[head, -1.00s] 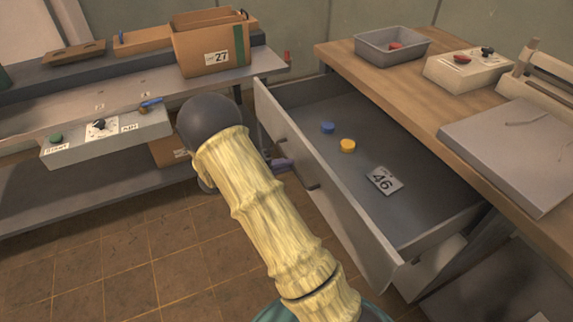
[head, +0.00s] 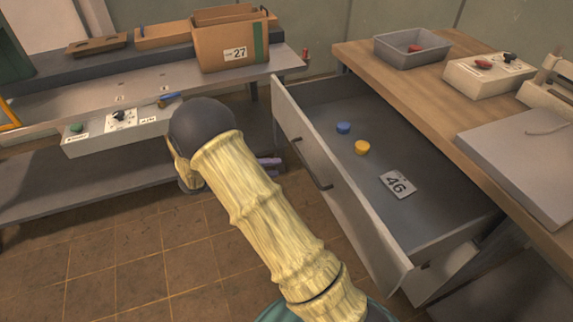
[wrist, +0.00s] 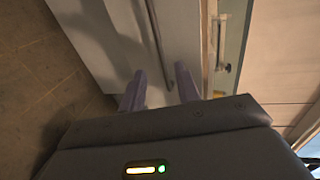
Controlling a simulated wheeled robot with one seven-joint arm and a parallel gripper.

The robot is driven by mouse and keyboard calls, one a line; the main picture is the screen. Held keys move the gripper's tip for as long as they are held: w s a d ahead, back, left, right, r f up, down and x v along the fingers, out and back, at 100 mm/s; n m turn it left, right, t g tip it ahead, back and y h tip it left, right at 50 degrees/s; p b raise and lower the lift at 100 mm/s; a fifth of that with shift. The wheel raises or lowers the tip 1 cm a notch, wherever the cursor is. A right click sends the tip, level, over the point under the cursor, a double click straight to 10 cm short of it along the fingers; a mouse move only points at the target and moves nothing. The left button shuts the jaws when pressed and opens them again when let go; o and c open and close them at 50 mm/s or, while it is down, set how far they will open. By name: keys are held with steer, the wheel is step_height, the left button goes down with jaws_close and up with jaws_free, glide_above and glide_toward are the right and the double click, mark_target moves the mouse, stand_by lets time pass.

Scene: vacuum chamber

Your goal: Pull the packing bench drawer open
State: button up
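The packing bench drawer (head: 345,195) stands pulled well out from under the wooden bench top (head: 440,115). Inside lie a blue round piece (head: 343,128), a yellow round piece (head: 362,148) and a card marked 46 (head: 398,184). A dark handle (head: 326,185) shows on the drawer front. My gripper (head: 274,162) is left of the drawer front, apart from it, mostly hidden behind my forearm. In the wrist view my gripper's two fingers (wrist: 160,72) are spread with nothing held. A long handle bar (wrist: 157,40) shows ahead of and between them.
A grey tray (head: 412,58), a control box (head: 490,75) and a grey plate (head: 525,165) sit on the bench. A shelf unit at the left carries a carton marked 27 (head: 228,50) and a switch box (head: 115,130). Tiled floor (head: 170,260) is clear at the lower left.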

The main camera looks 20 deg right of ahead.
steer(key=v, duration=0.8)
steer(key=shift+a+p, duration=0.3)
